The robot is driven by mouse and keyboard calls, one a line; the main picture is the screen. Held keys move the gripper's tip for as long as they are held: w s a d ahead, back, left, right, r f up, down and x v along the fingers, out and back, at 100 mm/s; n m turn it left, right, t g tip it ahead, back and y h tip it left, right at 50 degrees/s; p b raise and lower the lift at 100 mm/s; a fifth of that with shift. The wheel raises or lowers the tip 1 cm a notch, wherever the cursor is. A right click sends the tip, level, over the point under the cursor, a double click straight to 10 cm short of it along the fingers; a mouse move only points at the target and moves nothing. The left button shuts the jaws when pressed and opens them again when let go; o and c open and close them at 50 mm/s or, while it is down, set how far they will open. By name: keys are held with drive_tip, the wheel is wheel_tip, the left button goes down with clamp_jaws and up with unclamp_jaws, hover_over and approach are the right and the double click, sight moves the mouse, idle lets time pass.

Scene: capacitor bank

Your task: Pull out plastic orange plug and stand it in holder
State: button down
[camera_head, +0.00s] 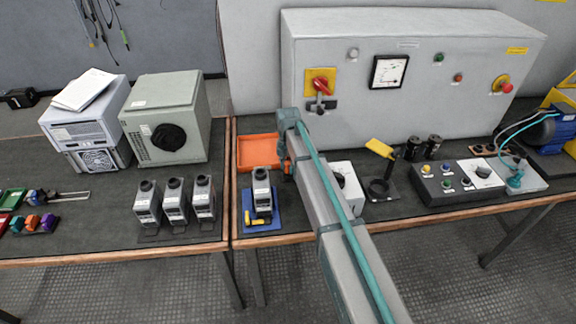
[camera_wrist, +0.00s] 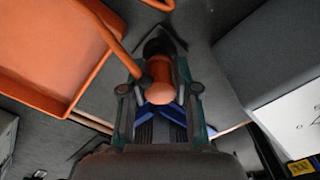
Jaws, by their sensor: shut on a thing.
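The orange plug (camera_wrist: 161,72) is in the wrist view, with a rounded orange end towards the camera and a dark part (camera_wrist: 158,46) beyond it. My gripper (camera_wrist: 160,92) is shut on the plug, one finger on each side. In the head view my gripper (camera_head: 285,160) is at the end of my arm, just right of the orange tray, and mostly hidden by the arm. I cannot tell whether the plug sits in anything there.
The orange tray (camera_head: 258,136) lies close on the left; it also shows in the wrist view (camera_wrist: 40,62). A grey capacitor (camera_head: 262,192) stands on a blue base in front of it. The large control cabinet (camera_head: 430,110) stands behind. A white box (camera_head: 346,184) is right of my arm.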

drive_tip(key=shift+f, duration=0.65)
drive_tip(key=c, duration=0.8)
unclamp_jaws()
drive_tip(key=shift+o, duration=0.2)
drive_tip(key=shift+r, duration=0.15)
wheel_tip(320, 180, up, 12)
drive_tip(key=shift+f, duration=0.1)
